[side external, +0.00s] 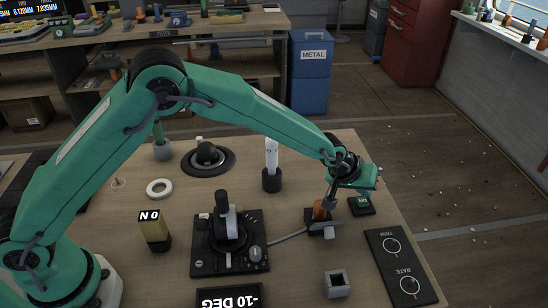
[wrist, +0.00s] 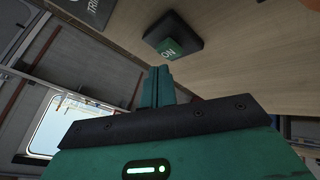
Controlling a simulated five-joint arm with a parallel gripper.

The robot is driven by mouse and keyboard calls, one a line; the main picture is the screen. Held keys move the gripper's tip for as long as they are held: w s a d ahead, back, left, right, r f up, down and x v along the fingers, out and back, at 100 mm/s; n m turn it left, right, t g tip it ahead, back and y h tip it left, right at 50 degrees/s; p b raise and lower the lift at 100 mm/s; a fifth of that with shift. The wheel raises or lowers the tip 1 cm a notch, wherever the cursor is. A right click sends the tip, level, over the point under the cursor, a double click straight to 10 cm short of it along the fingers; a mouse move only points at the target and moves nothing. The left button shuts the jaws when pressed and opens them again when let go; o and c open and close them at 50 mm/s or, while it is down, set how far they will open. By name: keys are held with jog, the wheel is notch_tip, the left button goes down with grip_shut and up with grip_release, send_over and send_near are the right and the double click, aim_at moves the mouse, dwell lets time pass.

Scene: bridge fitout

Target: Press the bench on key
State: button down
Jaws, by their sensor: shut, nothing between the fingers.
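The bench on key is a green cap (wrist: 170,49) marked ON on a dark square base (wrist: 186,33) in the wrist view. In the side view the key (side external: 362,204) sits near the right edge of the bench, green on a black base. My gripper (wrist: 158,71) is shut and empty, its green fingers together just short of the cap in the wrist view. In the side view my gripper (side external: 364,190) hangs just above the key; its fingertips are hard to make out. I cannot tell whether they touch the cap.
A dark panel with TRIM and RATE dials (side external: 401,268) lies in front of the key. An orange-topped block (side external: 320,211) stands close at left. A joystick unit (side external: 229,240), a grey open box (side external: 337,284) and a white-topped cylinder (side external: 271,165) also stand on the bench (side external: 300,268).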

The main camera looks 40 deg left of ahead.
aim_at(361, 202)
jog(key=shift+f, duration=0.95)
dwell(2.0)
jog(key=shift+r, duration=0.95)
jog(key=shift+r, duration=2.5)
